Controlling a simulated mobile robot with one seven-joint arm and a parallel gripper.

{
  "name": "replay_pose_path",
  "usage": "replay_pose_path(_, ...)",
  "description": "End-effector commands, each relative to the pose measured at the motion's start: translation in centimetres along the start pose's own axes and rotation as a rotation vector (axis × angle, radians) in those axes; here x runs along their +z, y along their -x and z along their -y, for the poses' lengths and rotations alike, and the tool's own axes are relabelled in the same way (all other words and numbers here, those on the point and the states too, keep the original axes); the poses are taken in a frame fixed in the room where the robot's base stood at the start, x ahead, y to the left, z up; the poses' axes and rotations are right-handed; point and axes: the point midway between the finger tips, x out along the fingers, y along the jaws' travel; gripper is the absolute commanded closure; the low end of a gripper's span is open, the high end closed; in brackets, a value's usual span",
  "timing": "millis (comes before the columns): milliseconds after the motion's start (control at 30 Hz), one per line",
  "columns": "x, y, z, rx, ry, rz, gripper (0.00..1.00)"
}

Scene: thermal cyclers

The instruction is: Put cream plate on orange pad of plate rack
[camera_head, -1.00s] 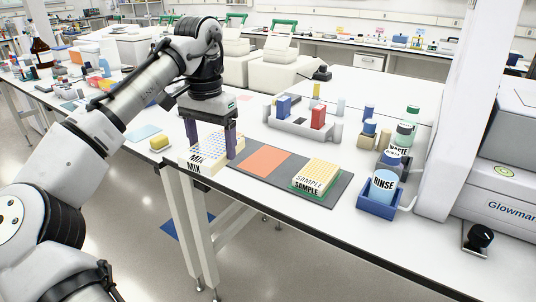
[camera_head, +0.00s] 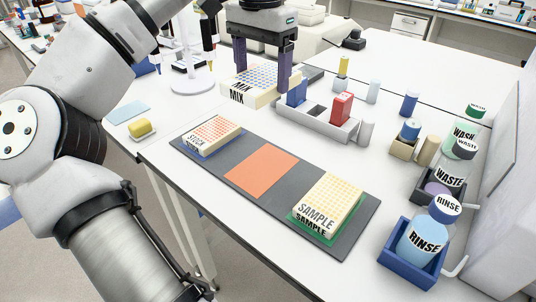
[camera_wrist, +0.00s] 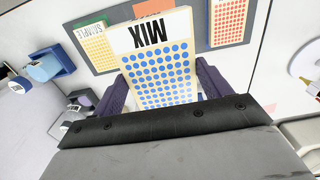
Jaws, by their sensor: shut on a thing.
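The cream plate (camera_head: 244,91), marked MIX with blue dots, is held level in my gripper (camera_head: 263,72). The fingers are shut on opposite sides of it. The plate also fills the middle of the wrist view (camera_wrist: 158,70), its MIX side toward the rack. The dark grey plate rack (camera_head: 236,157) lies on the bench, in front of the held plate in the head view. Its middle orange pad (camera_head: 262,172) is bare. In the wrist view the orange pad (camera_wrist: 152,8) is partly seen at the top edge, beyond the plate.
On the rack, a STOCK plate (camera_head: 211,133) with orange dots sits left of the pad, a SAMPLE plate (camera_head: 329,200) with yellow dots right. A grey holder (camera_head: 318,122) with blue and red blocks stands close by the held plate. RINSE bottle (camera_head: 423,240) stands at right.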

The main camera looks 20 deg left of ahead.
Motion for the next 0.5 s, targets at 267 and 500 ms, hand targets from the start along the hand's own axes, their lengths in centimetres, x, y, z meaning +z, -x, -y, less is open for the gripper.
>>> replay_pose_path(267, 0.1, -6.7, 0.0, 0.002, -0.001, 0.001, 0.48)
replay_pose_path(500, 0.1, -12.6, 0.0, 0.0, 0.001, 0.002, 0.48)
